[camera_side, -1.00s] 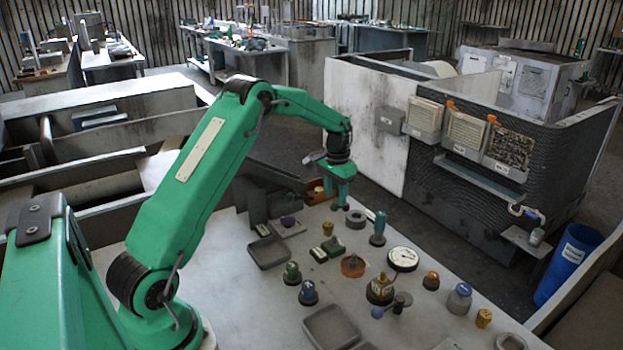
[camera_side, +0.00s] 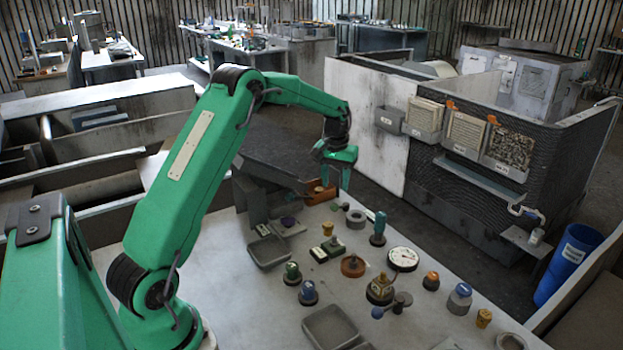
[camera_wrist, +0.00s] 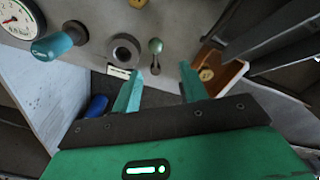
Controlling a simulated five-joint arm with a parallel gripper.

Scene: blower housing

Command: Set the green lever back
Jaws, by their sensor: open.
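The green lever has a pale green ball knob (camera_wrist: 155,46) and a thin stem, and stands between a grey ring and a brown block in the wrist view. In the side view it is too small to make out clearly. My gripper (camera_side: 335,183) is above that far part of the bench. In the wrist view my gripper (camera_wrist: 160,78) has its two fingers spread, with nothing between them. The knob shows beyond the fingertips, in line with the gap. I cannot tell how far the lever leans.
The grey ring (camera_wrist: 123,50) is left of the lever, with a teal knob (camera_wrist: 60,42) and a dial gauge (camera_side: 403,258) further along. The brown block (camera_wrist: 222,68) is close on the right. Several knobs and trays crowd the bench (camera_side: 225,300).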

